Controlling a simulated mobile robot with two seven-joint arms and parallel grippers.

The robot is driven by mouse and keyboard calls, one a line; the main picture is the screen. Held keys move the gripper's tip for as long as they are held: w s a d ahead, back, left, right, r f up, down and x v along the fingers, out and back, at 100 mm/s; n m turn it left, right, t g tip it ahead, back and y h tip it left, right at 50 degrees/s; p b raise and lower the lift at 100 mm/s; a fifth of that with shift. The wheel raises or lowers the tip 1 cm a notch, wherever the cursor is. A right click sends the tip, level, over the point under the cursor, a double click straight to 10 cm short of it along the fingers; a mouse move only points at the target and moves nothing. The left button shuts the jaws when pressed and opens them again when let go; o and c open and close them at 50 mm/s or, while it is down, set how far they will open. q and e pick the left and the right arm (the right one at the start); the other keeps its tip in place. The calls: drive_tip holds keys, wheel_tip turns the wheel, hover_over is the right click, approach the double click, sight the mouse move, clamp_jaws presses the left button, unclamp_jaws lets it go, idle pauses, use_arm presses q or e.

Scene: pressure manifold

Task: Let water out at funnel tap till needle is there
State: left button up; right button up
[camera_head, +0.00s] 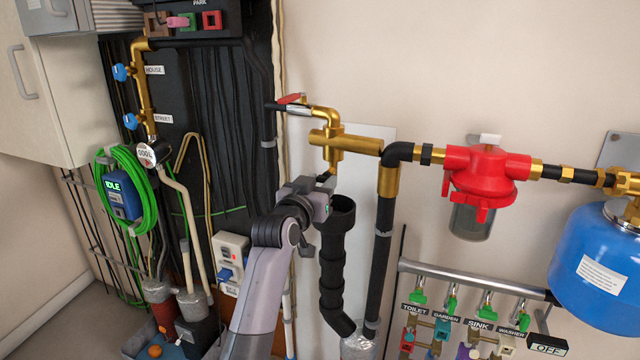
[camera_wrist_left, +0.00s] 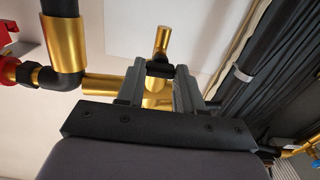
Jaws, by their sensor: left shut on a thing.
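The brass pipe fitting (camera_head: 334,145) stands above the black funnel (camera_head: 338,212), whose corrugated drain hose runs downward. My left gripper (camera_head: 325,184) is just under the fitting and beside the funnel's rim. It is shut on a small black tap handle, which shows between the fingers in the left wrist view (camera_wrist_left: 159,69). The gripper hides most of the tap, and I cannot tell how far the tap is turned. No water stream can be made out. A round dial (camera_head: 146,154) hangs at the left, too small to make out a needle. My right gripper is not in view.
A red filter housing (camera_head: 485,172) and a blue tank (camera_head: 602,262) are at the right. A black vertical pipe (camera_head: 383,255) stands close right of the funnel. A red-handled valve (camera_head: 291,99) sits above left. Labelled green taps (camera_head: 452,303) line the lower right.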

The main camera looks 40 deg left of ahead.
use_arm(q)
drive_tip(key=shift+r+n+p, duration=0.25)
drive_tip(key=shift+n+p, duration=0.55)
drive_tip(key=shift+p, duration=0.2)
drive_tip(key=shift+n+p, duration=0.75)
drive_tip(key=shift+n, duration=0.05)
drive_tip(key=shift+f+n, duration=0.2)
drive_tip(key=shift+n, duration=0.2)
drive_tip(key=o, duration=1)
drive_tip(key=shift+o, duration=0.2)
